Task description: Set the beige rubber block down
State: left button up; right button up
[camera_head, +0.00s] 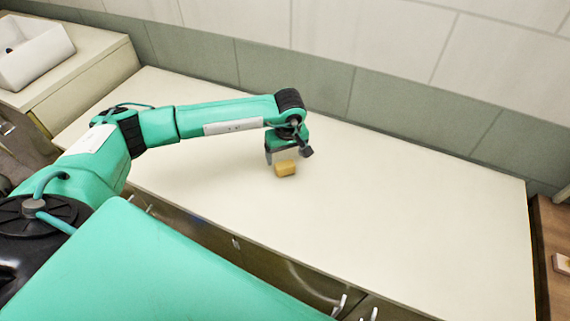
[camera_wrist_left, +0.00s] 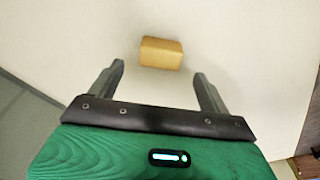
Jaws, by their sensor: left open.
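The beige rubber block (camera_head: 286,169) looks yellow-tan and sits on the pale counter (camera_head: 400,210), just below my left gripper in the head view. My left gripper (camera_head: 287,156) is open above and beside the block. In the left wrist view the block (camera_wrist_left: 161,53) lies ahead of the gap between the spread fingertips of the gripper (camera_wrist_left: 159,72), with pale surface showing between it and both fingers. Neither finger appears to touch it. My right gripper is in neither view.
A white basin (camera_head: 32,55) stands on a cabinet at the upper left. A tiled wall (camera_head: 330,75) runs behind the counter. Drawer handles (camera_head: 340,303) stick out along the counter's front. A brown wooden surface (camera_head: 553,250) is at the far right. The counter's right half is clear.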

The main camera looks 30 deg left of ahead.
aim_at(285, 164)
pick_arm(q)
jog(key=shift+f, duration=0.3)
jog(key=shift+f+p, duration=0.4)
jog(key=shift+p, duration=0.25)
notch_tip(285, 164, down, 3)
jog(key=shift+f+p, duration=0.1)
jog(key=shift+p, duration=0.9)
jog(key=shift+w+a+f, duration=0.1)
jog(key=shift+a+f, duration=0.05)
jog(key=shift+f, duration=0.4)
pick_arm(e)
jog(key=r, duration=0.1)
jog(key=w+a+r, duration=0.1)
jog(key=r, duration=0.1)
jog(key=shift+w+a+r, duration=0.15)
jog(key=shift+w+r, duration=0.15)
pick_arm(q)
jog(key=shift+c, duration=0.9)
jog(key=c, duration=0.9)
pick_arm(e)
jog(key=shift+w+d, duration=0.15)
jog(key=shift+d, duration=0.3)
